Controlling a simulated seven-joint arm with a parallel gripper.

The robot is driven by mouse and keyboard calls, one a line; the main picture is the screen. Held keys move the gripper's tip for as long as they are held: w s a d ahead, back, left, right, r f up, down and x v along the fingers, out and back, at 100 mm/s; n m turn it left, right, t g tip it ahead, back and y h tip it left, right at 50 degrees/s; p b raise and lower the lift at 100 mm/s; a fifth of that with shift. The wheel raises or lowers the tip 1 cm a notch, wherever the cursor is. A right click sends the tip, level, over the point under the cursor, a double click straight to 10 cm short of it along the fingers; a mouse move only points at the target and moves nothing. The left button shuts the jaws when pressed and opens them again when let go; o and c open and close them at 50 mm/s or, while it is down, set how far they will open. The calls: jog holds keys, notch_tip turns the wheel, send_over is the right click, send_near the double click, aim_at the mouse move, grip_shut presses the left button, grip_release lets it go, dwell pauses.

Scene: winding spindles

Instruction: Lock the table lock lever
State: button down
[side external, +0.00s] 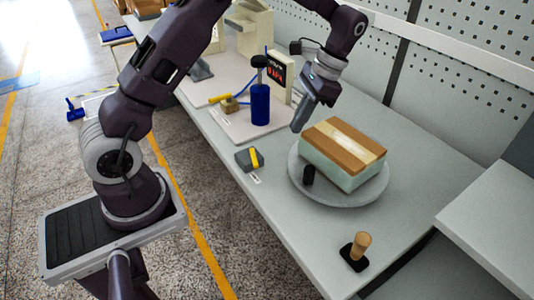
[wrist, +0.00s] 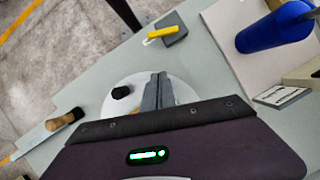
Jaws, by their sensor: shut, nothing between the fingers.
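A small dark grey block with a yellow lever (side external: 256,157) sits on the bench left of the round turntable (side external: 338,197). In the wrist view the yellow lever (wrist: 162,32) lies along the block at the top. A black knob (side external: 308,174) stands on the turntable's front left; it also shows in the wrist view (wrist: 121,92). My gripper (side external: 298,128) is shut and empty, pointing down above the turntable's back left edge, right of and higher than the yellow lever. Its fingers also show in the wrist view (wrist: 158,92), apart from knob and lever.
A wooden handle on a black base (side external: 358,245) stands at the front right. A blue cylinder (side external: 260,104) and a display unit (side external: 277,73) stand behind. Bench around the grey block is mostly clear.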

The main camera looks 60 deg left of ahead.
aim_at(255, 163)
jog(key=x, duration=1)
jog(key=shift+d, duration=0.1)
jog(key=shift+s+a, duration=0.25)
jog(key=shift+s, duration=0.35)
jog(key=shift+s+a, duration=0.25)
jog(key=shift+s, duration=0.4)
jog(key=shift+s+a, duration=0.2)
jog(key=shift+s, duration=0.4)
jog(key=shift+s+d+m, duration=0.1)
jog(key=shift+s+m, duration=0.1)
jog(key=shift+m, duration=0.3)
jog(key=shift+s+m+y, duration=0.3)
jog(key=shift+m, duration=0.3)
jog(key=s+m, duration=0.1)
jog(key=m+t+y, duration=0.1)
jog(key=m, duration=0.1)
jog(key=shift+s+m, duration=0.3)
jog(key=shift+s, duration=0.05)
jog(key=m, duration=0.1)
jog(key=s+m+t, duration=0.1)
jog(key=shift+s+a+m+y, duration=0.1)
jog(key=shift+a+m+y, duration=0.15)
jog(key=shift+m+y, duration=0.05)
jog(key=m, duration=0.1)
jog(key=s+a+m+t, duration=0.1)
jog(key=m, duration=0.1)
jog(key=shift+s+m+y, duration=0.1)
jog(key=shift+m+y, duration=0.2)
